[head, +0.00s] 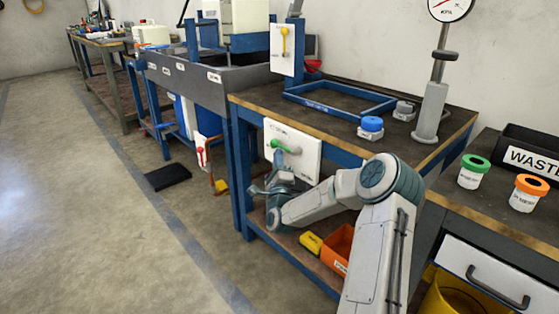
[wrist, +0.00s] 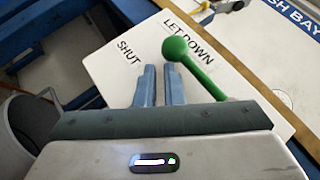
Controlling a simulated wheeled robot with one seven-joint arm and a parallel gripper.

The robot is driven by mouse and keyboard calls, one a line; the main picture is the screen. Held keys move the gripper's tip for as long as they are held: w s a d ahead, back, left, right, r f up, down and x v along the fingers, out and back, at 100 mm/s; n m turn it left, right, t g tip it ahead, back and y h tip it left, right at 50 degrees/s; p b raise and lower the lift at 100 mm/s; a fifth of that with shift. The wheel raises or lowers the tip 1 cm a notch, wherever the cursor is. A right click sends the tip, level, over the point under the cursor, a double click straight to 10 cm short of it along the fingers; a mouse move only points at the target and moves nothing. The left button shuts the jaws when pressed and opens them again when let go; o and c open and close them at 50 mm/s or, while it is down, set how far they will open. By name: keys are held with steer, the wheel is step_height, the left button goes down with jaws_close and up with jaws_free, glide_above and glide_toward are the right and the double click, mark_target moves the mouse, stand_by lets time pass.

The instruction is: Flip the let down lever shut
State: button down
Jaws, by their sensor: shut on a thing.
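The let down lever (wrist: 197,68) is green with a round knob, mounted on a white plate (wrist: 120,62) marked "LET DOWN" and "SHUT". In the wrist view its knob is beside the "LET DOWN" words, and "SHUT" is to the left. In the head view the lever (head: 285,147) sticks out leftward from the plate on the bench front. My gripper (wrist: 158,72) has its fingers close together with a narrow gap, on the "SHUT" side of the lever. I see no lever between the fingers. Any contact between the right finger and the lever cannot be told.
A yellow-handled lever (head: 285,41) and a red-handled lever (head: 201,151) are on other white plates. An orange bin (head: 338,246) stands on the shelf below. A blue-capped jar (head: 371,127) is on the bench above. The floor to the left is mostly clear.

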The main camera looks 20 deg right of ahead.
steer(key=a+f, duration=0.2)
steer(key=f, duration=0.4)
steer(key=s+a+f, duration=0.1)
steer(key=a+f, duration=0.1)
steer(key=f, duration=0.4)
steer(key=shift+s+a, duration=0.25)
steer(key=shift+a, duration=0.1)
steer(key=s+a+r+n+g+y+p, duration=0.1)
steer(key=a+r+n+g+y+p, duration=0.35)
steer(key=a+r+n+p, duration=0.4)
steer(key=s+a+r+n+g+y+p, duration=0.1)
steer(key=a+r+n+g+y+p, duration=0.4)
steer(key=r+n+p, duration=0.45)
steer(key=s+r+n+g+p, duration=0.4)
steer(key=s+r+p, duration=0.6)
steer(key=s+r, duration=0.5)
steer(key=s+r+n+g+h+p, duration=0.1)
steer(key=s+r+n+g+p, duration=0.3)
steer(key=s+r+p, duration=0.5)
steer(key=s+r+g, duration=0.1)
steer(key=s+r, duration=0.5)
steer(key=s, duration=0.6)
steer(key=shift+a+g+p, duration=0.3)
steer(key=shift+g+p, duration=0.05)
steer(key=shift+p, duration=0.05)
